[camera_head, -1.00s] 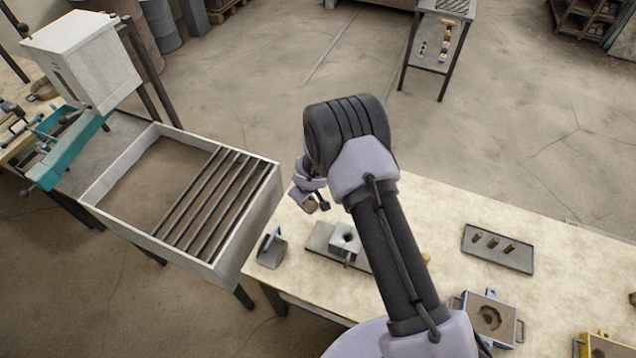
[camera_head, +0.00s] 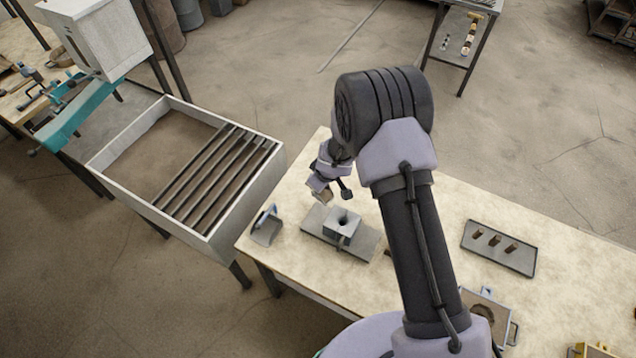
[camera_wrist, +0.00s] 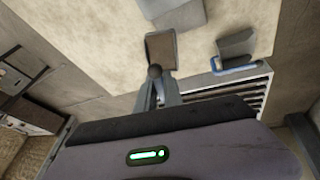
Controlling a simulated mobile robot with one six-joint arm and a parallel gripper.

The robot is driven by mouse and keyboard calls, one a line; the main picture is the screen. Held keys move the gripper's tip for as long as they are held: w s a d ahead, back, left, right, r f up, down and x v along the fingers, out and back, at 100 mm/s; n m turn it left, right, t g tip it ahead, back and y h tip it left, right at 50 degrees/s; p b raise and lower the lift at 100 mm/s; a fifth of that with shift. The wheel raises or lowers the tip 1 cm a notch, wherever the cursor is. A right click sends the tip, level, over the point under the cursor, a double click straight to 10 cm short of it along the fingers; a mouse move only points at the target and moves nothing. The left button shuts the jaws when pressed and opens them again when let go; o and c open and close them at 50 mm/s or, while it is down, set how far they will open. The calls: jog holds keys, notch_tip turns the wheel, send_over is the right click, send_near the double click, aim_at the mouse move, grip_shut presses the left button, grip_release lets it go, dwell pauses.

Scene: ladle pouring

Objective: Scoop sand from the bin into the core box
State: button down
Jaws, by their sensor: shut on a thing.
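The sand bin (camera_head: 262,178) is a pale open box at the left with brown sand and dark bars across its right part. The core box (camera_head: 349,225) is a grey block with a round hole in its top, standing on a grey plate (camera_head: 314,222) on the table. My gripper (camera_head: 328,178) is above and just left of the core box, shut on a small ladle (camera_head: 324,196). In the wrist view the ladle (camera_wrist: 160,47) shows a brownish square bowl beyond the fingers (camera_wrist: 158,92); I cannot tell how much sand it holds.
A grey scoop-like pan (camera_head: 267,226) stands at the table's left edge, and shows in the wrist view with a blue edge (camera_wrist: 236,52). A tray with several small brown pieces (camera_head: 498,246) lies to the right.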

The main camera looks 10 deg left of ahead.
jog(key=shift+y, duration=0.3)
jog(key=s+d+b, duration=0.1)
jog(key=b, duration=0.2)
jog(key=s+d+b, duration=0.1)
jog(key=d+b, duration=0.1)
jog(key=b, duration=0.2)
jog(key=s+d+f+b, duration=0.1)
jog(key=d+b, duration=0.1)
jog(key=b, duration=0.2)
jog(key=shift+s, duration=0.15)
jog(key=s+d+t+y+b, duration=0.1)
jog(key=t+y+b, duration=0.1)
jog(key=b, duration=0.9)
jog(key=shift+d+b, duration=0.1)
jog(key=shift+b, duration=0.2)
jog(key=y+b, duration=0.1)
jog(key=b, duration=0.3)
jog(key=shift+s+d+t+b, duration=0.25)
jog(key=shift+d+t+b, duration=0.1)
jog(key=shift+t, duration=0.05)
jog(key=shift+r, duration=0.2)
jog(key=b, duration=0.2)
jog(key=shift+s+d+f+m+t+y+b, duration=0.2)
jog(key=shift+d+m+t+y+b, duration=0.1)
jog(key=shift+y+b, duration=0.1)
jog(key=shift+s+d+f+b, duration=0.1)
jog(key=shift+s+d+b, duration=0.1)
jog(key=shift+b, duration=0.7)
jog(key=shift+d+t+y, duration=0.1)
jog(key=shift+t+y, duration=0.3)
